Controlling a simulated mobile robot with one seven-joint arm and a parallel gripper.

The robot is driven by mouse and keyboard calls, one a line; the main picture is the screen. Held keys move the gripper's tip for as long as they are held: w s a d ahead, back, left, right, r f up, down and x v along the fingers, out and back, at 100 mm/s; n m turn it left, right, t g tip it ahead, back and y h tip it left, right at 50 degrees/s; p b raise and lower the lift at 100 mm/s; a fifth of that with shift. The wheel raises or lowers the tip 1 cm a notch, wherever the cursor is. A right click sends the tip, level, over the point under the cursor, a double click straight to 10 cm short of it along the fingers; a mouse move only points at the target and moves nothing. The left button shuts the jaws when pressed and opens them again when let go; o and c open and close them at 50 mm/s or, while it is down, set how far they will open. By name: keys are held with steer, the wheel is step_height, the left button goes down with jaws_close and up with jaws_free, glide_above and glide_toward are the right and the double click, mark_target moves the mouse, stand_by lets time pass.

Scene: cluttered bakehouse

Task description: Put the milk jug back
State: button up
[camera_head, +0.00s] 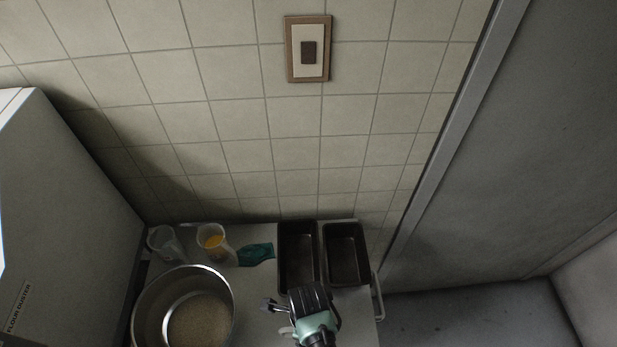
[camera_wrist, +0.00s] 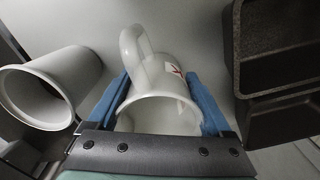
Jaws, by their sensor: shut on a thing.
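A white jug (camera_wrist: 152,75) with a loop handle and a small red mark sits between the blue fingers of my gripper (camera_wrist: 158,90) in the wrist view. The fingers are shut on its two sides, and its open mouth faces the camera.
Two dark loaf tins (camera_head: 298,226) stand at the right of the worktop. A steel bowl of grain (camera_head: 227,290), a clear jug with yellow contents (camera_head: 211,243), a clear cup (camera_head: 164,245) and a teal cloth (camera_head: 256,255) lie left. A pale beaker (camera_wrist: 85,66) is beside the held jug.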

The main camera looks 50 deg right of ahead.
steer(key=shift+f, duration=0.1)
steer(key=o, duration=1.4)
steer(key=shift+c, duration=0.2)
step_height(320, 180, up, 12)
steer(key=shift+r, duration=0.2)
